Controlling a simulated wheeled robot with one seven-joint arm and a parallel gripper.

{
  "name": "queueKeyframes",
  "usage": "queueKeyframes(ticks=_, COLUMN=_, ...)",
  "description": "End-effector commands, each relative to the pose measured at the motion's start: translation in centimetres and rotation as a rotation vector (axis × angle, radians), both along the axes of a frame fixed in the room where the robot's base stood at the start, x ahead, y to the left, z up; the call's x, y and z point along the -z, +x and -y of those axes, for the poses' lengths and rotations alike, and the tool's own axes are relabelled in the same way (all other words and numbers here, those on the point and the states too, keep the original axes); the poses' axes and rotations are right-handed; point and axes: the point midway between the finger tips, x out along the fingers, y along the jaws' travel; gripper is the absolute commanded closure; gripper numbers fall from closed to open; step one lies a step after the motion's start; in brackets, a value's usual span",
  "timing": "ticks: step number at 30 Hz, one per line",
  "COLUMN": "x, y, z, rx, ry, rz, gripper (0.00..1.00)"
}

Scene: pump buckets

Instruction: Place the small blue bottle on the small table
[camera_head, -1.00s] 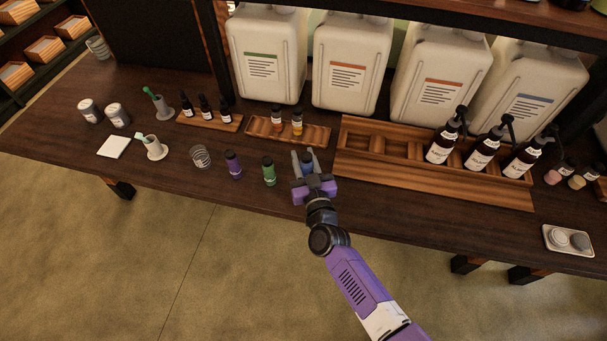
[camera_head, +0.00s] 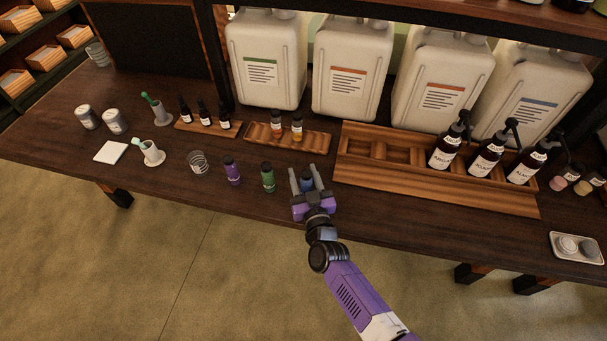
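The small blue bottle (camera_head: 306,182) shows only in part between the two fingers of my gripper (camera_head: 304,176), close to the front edge of the counter. The fingers stand apart, one on each side of it. I cannot tell whether they press on it, or whether its base rests on the counter. The purple gripper body hides its lower part. The small table does not clearly show in this view.
A green bottle (camera_head: 268,177) and a purple bottle (camera_head: 232,170) stand left of my gripper. A wooden rack (camera_head: 450,190) with pump bottles (camera_head: 486,156) lies to the right. A two-bottle wooden tray (camera_head: 315,138) is behind. Open floor (camera_head: 230,270) lies in front.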

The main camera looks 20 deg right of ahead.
Motion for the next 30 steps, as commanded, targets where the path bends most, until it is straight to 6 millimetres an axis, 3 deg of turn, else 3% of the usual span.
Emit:
queueKeyframes(ticks=12, x=0.2, y=0.0, z=0.0, rx=0.000, ry=0.000, rz=0.001, gripper=0.48)
queueKeyframes(ticks=24, x=0.3, y=-6.0, z=-1.3, rx=-0.001, ry=0.000, rz=-0.001, gripper=0.48)
queueKeyframes(ticks=30, x=0.3, y=-7.5, z=-1.6, rx=0.001, ry=0.000, rz=0.000, gripper=0.48)
